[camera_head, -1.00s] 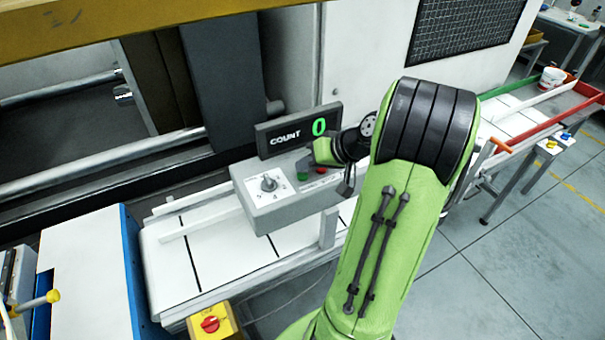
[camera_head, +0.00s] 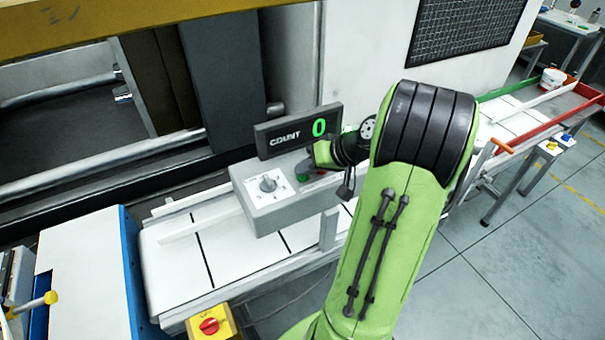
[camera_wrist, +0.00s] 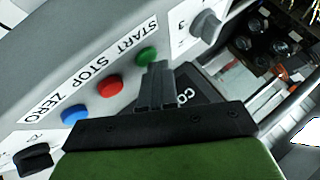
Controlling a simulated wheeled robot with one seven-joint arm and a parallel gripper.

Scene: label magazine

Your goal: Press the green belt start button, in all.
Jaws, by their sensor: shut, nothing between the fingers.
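The green START button (camera_wrist: 147,56) is on the grey control box (camera_head: 258,207), at the end of a row with a red STOP button (camera_wrist: 110,86) and a blue ZERO button (camera_wrist: 74,115). My gripper (camera_wrist: 158,68) is shut and empty. In the wrist view its fingertips are right beside the green button and overlap its edge; I cannot tell whether they touch it. In the head view my gripper (camera_head: 318,158) is over the box, and the green button (camera_head: 303,177) shows just below it. The red button is mostly hidden there.
A COUNT display (camera_head: 298,131) behind the box reads 0. The white belt (camera_head: 240,255) with black cross lines runs below the box. A selector knob (camera_head: 268,184) is on the box's left. A red knob on a yellow box (camera_head: 209,326) is at the front.

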